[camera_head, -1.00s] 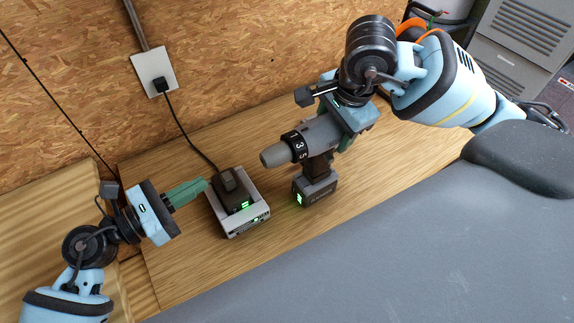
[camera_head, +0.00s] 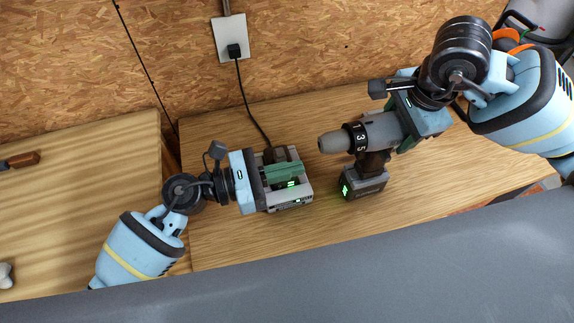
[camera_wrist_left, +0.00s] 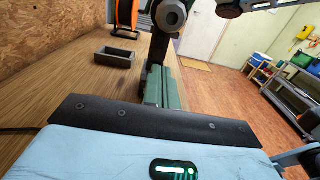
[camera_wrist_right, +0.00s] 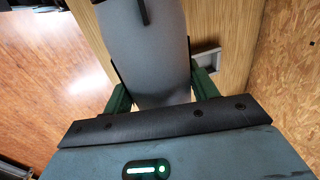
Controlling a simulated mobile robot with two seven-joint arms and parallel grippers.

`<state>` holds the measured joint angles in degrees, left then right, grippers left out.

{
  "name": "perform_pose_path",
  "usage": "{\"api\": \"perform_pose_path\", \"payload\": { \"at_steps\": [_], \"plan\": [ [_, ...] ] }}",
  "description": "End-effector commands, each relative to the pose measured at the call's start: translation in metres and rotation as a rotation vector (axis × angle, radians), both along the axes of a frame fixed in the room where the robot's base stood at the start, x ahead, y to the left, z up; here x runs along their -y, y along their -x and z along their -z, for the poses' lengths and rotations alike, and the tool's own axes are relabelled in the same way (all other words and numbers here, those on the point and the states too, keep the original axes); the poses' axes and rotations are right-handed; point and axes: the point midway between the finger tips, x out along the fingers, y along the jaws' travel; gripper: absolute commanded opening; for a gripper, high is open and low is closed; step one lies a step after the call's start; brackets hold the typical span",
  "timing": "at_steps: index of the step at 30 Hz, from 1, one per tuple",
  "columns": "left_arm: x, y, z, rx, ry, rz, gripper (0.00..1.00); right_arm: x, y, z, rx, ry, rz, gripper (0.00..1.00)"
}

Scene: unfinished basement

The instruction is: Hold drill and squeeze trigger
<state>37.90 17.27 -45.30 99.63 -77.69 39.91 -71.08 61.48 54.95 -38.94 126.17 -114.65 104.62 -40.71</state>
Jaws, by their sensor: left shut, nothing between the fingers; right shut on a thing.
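The grey and black drill (camera_head: 382,131) is upright in the head view, chuck pointing left. Its battery (camera_head: 364,185) shows a green light; I cannot tell whether its base touches the table. My right gripper (camera_head: 408,118) is shut on the rear of the drill body. In the right wrist view the grey drill body (camera_wrist_right: 145,50) sits between its green fingers. My left gripper (camera_head: 288,170) is shut and empty, left of the drill, its fingers over the charger in the picture. In the left wrist view the chuck (camera_wrist_left: 171,14) is ahead of the fingers. The trigger is hidden.
The grey charger (camera_head: 290,200) with green lights stands left of the drill. Its black cord (camera_head: 245,100) runs up to a wall outlet (camera_head: 229,40). A small dark tray (camera_wrist_left: 115,57) sits on the wooden top beyond. Bare wood lies in front of the drill and charger.

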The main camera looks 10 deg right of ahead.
Motion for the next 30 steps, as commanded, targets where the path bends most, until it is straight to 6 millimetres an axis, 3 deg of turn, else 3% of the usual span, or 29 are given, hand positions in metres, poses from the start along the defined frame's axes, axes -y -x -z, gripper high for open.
{"api": "perform_pose_path", "payload": {
  "at_steps": [6,15,21,30],
  "plan": [
    [0.043,-0.003,-0.001,0.001,0.002,0.002,0.00,0.000,-0.001,-0.001,0.004,-0.001,0.001,0.31],
    [0.090,-0.007,-0.001,0.001,0.001,0.000,0.00,0.000,-0.001,-0.001,0.004,-0.001,0.001,0.31],
    [0.104,-0.009,0.000,-0.001,0.000,-0.001,0.00,0.000,-0.001,-0.001,0.004,-0.001,0.001,0.31],
    [0.106,-0.009,0.001,0.000,-0.001,-0.001,0.00,0.000,-0.001,-0.001,0.004,-0.001,0.001,0.31]
  ]
}}
